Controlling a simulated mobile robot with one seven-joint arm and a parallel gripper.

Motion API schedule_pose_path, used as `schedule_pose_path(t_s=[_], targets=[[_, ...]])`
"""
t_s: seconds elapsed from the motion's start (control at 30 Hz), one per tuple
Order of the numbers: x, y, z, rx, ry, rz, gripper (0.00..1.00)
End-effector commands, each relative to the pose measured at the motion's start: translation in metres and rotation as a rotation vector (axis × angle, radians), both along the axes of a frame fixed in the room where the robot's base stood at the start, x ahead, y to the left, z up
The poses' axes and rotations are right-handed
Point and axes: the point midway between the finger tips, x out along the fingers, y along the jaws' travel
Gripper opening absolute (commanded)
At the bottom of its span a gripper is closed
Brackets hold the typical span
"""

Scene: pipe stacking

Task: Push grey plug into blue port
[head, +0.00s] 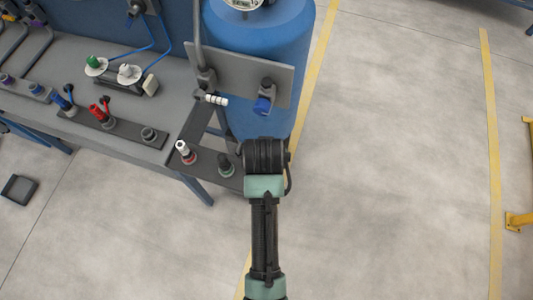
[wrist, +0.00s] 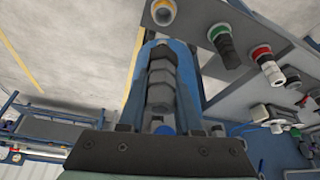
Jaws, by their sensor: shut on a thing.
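The blue port (head: 262,105) is on the grey plate at the front of the blue tank in the head view. A small blue part (wrist: 165,131) just beyond my gripper's dark body in the wrist view looks like the same port. My gripper (wrist: 165,126) is shut. A stepped grey hexagonal piece (wrist: 160,80), which looks like the grey plug, shows in line with it. In the head view my black wrist (head: 265,154) is just in front of and below the port and hides the jaws and the plug. I cannot tell whether plug and port touch.
A blue tank (head: 225,28) stands behind the plate (head: 235,72). A lower rack to the left holds a white plug (head: 183,147) and a black plug (head: 226,163). A grey bench (head: 130,55) with several connectors is further left.

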Motion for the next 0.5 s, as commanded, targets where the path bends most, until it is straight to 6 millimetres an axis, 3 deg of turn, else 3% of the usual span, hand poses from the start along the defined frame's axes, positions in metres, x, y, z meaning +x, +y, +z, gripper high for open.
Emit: schedule_pose_path(t_s=[0.5], targets=[[0.000,0.000,0.045,0.000,0.000,0.000,0.00]])
